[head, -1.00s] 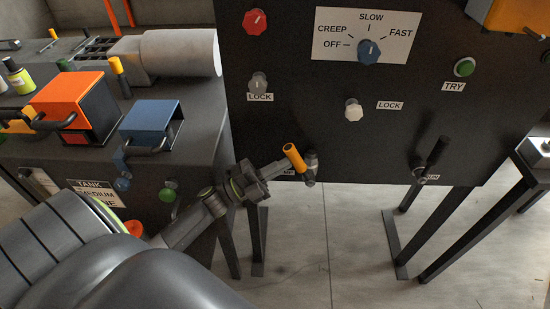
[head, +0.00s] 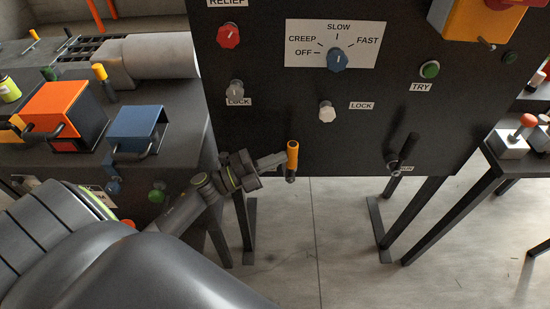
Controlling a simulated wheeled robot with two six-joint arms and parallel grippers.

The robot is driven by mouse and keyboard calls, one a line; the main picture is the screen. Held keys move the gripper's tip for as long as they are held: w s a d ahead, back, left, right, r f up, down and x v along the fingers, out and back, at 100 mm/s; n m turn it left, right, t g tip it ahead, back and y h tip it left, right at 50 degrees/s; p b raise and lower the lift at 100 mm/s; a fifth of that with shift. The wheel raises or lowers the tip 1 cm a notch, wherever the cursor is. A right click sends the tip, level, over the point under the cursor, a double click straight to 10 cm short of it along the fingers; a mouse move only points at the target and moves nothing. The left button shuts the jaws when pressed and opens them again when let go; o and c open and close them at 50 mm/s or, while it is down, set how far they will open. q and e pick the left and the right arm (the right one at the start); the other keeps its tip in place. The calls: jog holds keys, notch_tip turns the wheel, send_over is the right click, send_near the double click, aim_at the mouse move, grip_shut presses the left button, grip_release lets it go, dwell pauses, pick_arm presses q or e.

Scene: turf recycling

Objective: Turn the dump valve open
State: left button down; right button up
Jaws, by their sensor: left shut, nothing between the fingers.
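The yellow-handled lever (head: 292,157) sits at the lower left edge of the dark panel and stands nearly upright above its dark pivot. Its label is mostly hidden behind my gripper, so I cannot read whether it is the dump valve. My left gripper (head: 281,160) is shut and empty, its fingertips against or very close to the left side of the yellow handle. A black-handled lever (head: 403,152) sits further right on the panel's lower edge, with a partly covered label. My right gripper is not in view.
The dark panel (head: 260,110) also carries a red knob (head: 228,35), a blue speed selector (head: 336,60), grey and white lock knobs and a green button (head: 430,69). Blue (head: 135,130) and orange (head: 62,112) boxes stand left. Floor below the panel is open between dark legs.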

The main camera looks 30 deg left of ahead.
pick_arm(q)
jog(key=shift+r, duration=0.15)
notch_tip(320, 180, up, 10)
jog(key=shift+p, duration=0.4)
dwell(0.3)
